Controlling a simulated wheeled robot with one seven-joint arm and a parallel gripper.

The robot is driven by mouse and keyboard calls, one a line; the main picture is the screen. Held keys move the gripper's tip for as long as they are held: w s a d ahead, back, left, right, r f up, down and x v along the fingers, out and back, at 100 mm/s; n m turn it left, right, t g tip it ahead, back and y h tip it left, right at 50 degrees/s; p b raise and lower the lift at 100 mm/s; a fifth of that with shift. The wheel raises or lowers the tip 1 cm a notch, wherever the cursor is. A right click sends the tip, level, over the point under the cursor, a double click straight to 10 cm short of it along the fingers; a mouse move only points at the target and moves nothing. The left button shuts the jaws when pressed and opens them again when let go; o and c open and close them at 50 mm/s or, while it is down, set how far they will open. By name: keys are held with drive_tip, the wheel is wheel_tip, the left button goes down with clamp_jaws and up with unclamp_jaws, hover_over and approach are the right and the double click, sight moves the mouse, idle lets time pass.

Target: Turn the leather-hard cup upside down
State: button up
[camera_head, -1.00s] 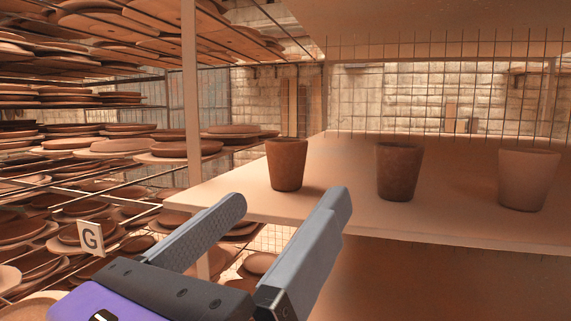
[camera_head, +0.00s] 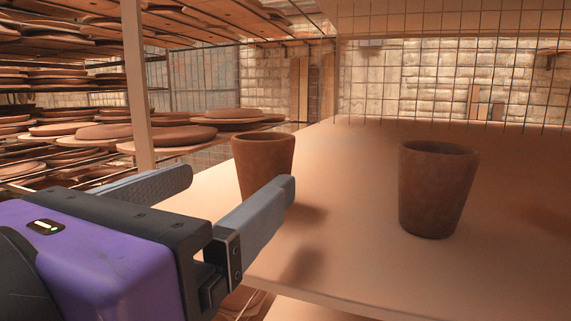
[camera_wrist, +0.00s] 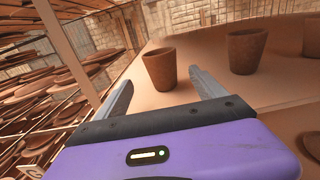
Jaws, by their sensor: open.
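Brown clay cups stand upright, mouths up, on a pale shelf board (camera_head: 330,255). The nearest cup (camera_head: 264,158) is at the left of the board; its lower right part is hidden behind a finger in the head view. In the wrist view this cup (camera_wrist: 160,69) shows just beyond and between my fingertips. A second cup (camera_head: 436,190) stands to its right, and also shows in the wrist view (camera_wrist: 246,52). My gripper (camera_head: 240,180) is open and empty, with its fingers pointing toward the left cup. I cannot tell whether the fingertips reach beside it.
Racks with several stacked clay discs (camera_head: 75,130) fill the left side, behind an upright post (camera_head: 138,90). A wire grid (camera_head: 450,80) closes the back of the board. A third cup (camera_wrist: 311,40) is cut off at the wrist view's right edge. Board behind the cups is clear.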

sight(250, 170)
drive_tip(key=p+x, duration=0.2)
drive_tip(key=x, duration=0.4)
drive_tip(key=shift+w+d+r, duration=0.15)
drive_tip(key=shift+w+d, duration=0.1)
drive_tip(key=shift+w, duration=0.05)
drive_tip(key=shift+c, duration=0.4)
drive_tip(key=c, duration=1.4)
